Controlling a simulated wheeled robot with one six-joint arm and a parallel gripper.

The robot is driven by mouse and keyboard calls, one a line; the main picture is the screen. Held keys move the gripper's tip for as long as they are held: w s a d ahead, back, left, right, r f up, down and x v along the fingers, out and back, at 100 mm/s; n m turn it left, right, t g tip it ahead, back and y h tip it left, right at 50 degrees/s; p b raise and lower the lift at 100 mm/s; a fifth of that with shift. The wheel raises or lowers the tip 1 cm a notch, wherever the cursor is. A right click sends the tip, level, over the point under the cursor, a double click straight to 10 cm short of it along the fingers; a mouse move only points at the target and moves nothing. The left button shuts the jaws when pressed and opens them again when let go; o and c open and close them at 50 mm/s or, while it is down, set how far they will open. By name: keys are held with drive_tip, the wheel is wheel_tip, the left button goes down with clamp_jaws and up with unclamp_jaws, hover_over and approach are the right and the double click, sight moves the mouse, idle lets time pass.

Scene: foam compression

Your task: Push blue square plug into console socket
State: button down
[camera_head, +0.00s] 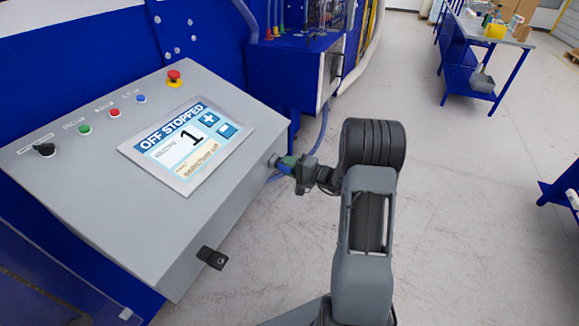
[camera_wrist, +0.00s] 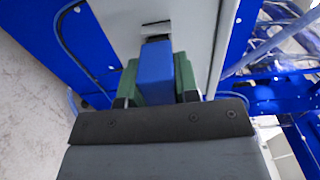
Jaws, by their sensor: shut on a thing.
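The blue square plug (camera_wrist: 156,72) shows in the wrist view, in front of the console's side face. My gripper (camera_wrist: 155,98) is shut on it, with green finger pads on both sides of the plug. The dark socket (camera_wrist: 156,38) shows just beyond the plug's far end; I cannot tell whether the plug is in it. In the head view my gripper (camera_head: 297,165) is at the right side of the grey console (camera_head: 215,245), and a little blue of the plug (camera_head: 284,165) shows between gripper and console. The plug's tip is hidden.
The console top carries a display (camera_head: 190,145), a red emergency button (camera_head: 174,77), several small buttons and a black knob (camera_head: 45,150). A black latch (camera_head: 212,257) sits on its front. A blue cable (camera_head: 321,135) hangs behind my gripper.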

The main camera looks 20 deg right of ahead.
drive_tip(key=shift+w+a+b, duration=0.4)
drive_tip(key=shift+w+a, duration=0.05)
drive_tip(key=shift+w, duration=0.05)
drive_tip(key=c, duration=0.8)
unclamp_jaws()
drive_tip(key=shift+b+v, duration=1.15)
drive_tip(key=shift+v, duration=1.75)
drive_tip(key=shift+d, duration=0.1)
